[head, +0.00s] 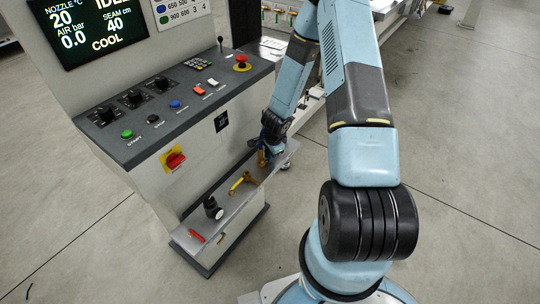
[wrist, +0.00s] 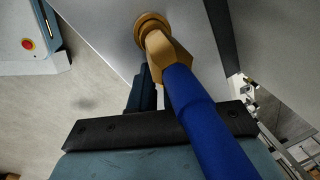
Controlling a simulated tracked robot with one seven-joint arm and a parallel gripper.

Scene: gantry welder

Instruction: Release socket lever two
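In the head view my gripper (head: 268,142) is at the far end of the console's low shelf, right at a small brass-coloured fitting (head: 262,157). The wrist view shows a brass fitting (wrist: 163,50) with a round base on a grey panel and a long blue handle or sleeve (wrist: 205,125) running from it across my gripper's dark palm. Dark fingers of my gripper (wrist: 143,90) show beside the blue part, partly hidden by it. I cannot tell whether they touch it or grip it. No label marks which part is lever two.
On the same shelf (head: 222,222) are a yellow-handled lever (head: 242,182), a black fitting (head: 212,207) and a red handle (head: 197,237). The console (head: 150,120) with buttons and a red rotary switch (head: 173,159) rises behind. Open floor lies in front.

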